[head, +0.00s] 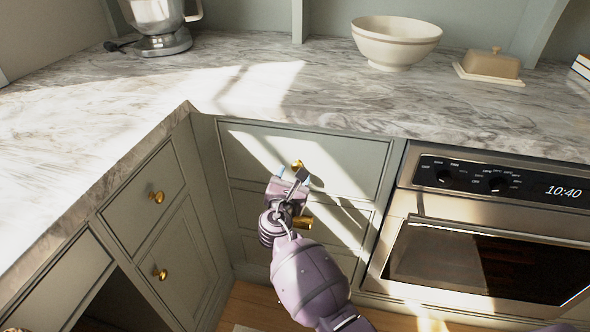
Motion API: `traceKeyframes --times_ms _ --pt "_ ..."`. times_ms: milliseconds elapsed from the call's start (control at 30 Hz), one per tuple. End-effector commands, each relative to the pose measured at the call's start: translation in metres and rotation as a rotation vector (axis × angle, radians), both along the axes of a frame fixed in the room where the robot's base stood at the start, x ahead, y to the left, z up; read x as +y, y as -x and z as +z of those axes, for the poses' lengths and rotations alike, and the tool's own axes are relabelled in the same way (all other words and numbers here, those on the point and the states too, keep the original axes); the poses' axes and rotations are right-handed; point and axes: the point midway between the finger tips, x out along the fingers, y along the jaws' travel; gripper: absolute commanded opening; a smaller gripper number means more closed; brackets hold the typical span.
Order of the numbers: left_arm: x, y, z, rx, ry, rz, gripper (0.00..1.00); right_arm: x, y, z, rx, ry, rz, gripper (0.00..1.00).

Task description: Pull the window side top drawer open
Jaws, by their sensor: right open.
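The sunlit grey-green top drawer (345,160) left of the oven is shut, its front in line with the cabinet. Its brass knob (297,164) shows just beyond my right gripper's fingertips. My right gripper (292,175) is open in front of this knob, one finger to each side as seen from here. I cannot tell whether the fingers touch the knob. The gripper and arm hide part of the drawers below. My left gripper is not in view.
The oven (440,210) stands right of the drawers. A corner cabinet drawer (142,196) with a brass knob is at left. The marble counter (270,85) above holds a mixer (155,25), a cream bowl (395,42) and a butter dish (490,66).

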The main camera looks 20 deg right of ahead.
Motion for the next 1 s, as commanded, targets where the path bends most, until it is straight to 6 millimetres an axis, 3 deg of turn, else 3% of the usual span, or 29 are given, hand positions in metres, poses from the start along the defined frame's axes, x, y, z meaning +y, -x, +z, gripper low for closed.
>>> traceKeyframes --times_ms 300,667,1000 --pt "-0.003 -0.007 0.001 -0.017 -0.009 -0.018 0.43 -0.019 -0.029 -0.002 0.003 -0.001 0.001 0.59" --pt "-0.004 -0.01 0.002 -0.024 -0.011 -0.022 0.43 -0.022 -0.032 0.0 0.0 -0.001 0.0 0.59" --pt "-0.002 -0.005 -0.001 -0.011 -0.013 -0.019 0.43 -0.021 -0.032 0.0 0.0 -0.001 0.0 0.08"
